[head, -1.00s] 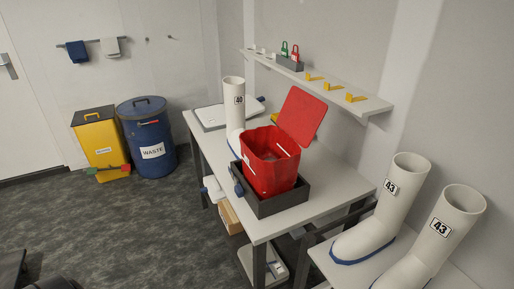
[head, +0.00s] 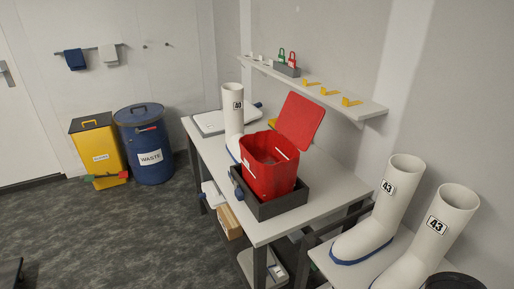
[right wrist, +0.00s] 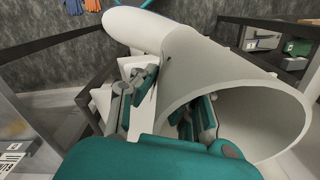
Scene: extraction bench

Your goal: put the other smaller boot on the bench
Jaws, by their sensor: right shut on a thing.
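My right gripper (right wrist: 165,100) is shut on the shaft wall of a white boot (right wrist: 235,75) in the right wrist view. One finger is inside the open top and the other outside. The boot lies tilted, its opening toward the lower right; no size label shows. In the head view, a white boot marked 40 (head: 233,112) stands upright on the grey bench (head: 262,229), behind the red bin. Two taller-looking boots marked 43, one (head: 385,205) left of the other (head: 440,228), stand at the lower right. My left gripper is not in view.
A red lidded bin (head: 268,172) sits in a dark tray (head: 278,209) on the bench. A wall shelf (head: 345,104) with padlocks and yellow hooks hangs above. Yellow (head: 97,148) and blue (head: 148,148) waste bins stand at the left wall. The floor between is clear.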

